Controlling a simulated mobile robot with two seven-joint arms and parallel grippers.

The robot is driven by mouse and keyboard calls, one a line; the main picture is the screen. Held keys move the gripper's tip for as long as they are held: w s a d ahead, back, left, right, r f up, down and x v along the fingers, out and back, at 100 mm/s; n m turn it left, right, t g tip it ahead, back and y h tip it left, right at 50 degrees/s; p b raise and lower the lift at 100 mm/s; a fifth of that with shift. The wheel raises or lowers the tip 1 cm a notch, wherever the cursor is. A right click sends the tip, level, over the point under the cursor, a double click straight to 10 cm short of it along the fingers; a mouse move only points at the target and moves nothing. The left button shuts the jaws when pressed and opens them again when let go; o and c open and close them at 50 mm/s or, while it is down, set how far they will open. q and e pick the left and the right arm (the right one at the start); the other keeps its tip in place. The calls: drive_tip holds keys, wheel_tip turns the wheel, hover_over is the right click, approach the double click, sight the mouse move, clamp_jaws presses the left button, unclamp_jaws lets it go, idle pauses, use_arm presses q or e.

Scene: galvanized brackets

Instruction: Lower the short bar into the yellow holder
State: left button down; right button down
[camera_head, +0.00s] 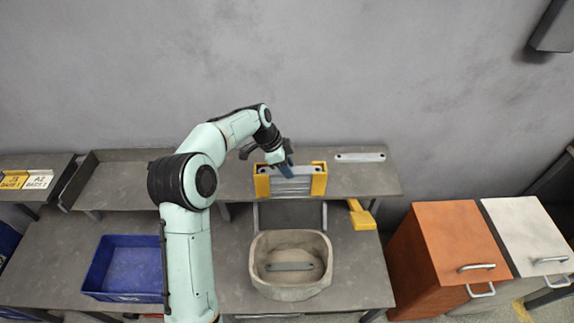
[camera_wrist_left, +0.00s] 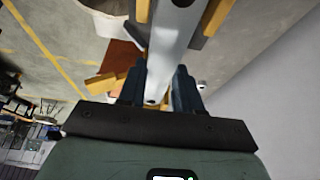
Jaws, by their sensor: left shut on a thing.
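The yellow holder (camera_head: 319,181) stands on the raised shelf, with two yellow ends and grey metal between them. My left gripper (camera_head: 287,164) is above the holder's middle, its dark blue fingers pointing down. In the left wrist view, the fingers (camera_wrist_left: 158,88) are shut on a flat grey bar (camera_wrist_left: 174,35). The bar runs away from the fingers, between the holder's yellow ends (camera_wrist_left: 217,17). The fingers hide part of the bar, and I cannot tell whether it touches the holder's bottom. My right gripper is not in view.
Another grey bar (camera_head: 360,156) lies on the shelf to the right. A stone-coloured basin (camera_head: 262,280) below holds a grey bar (camera_head: 290,266). A blue crate (camera_head: 125,268) is at left, a yellow object (camera_head: 361,215) under the shelf, and orange and white cabinets at right.

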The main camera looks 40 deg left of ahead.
use_arm(q)
drive_tip(key=c, duration=0.7)
unclamp_jaws()
drive_tip(key=p+v, duration=0.1)
drive_tip(key=v, duration=1.2)
drive_tip(key=shift+r, duration=0.25)
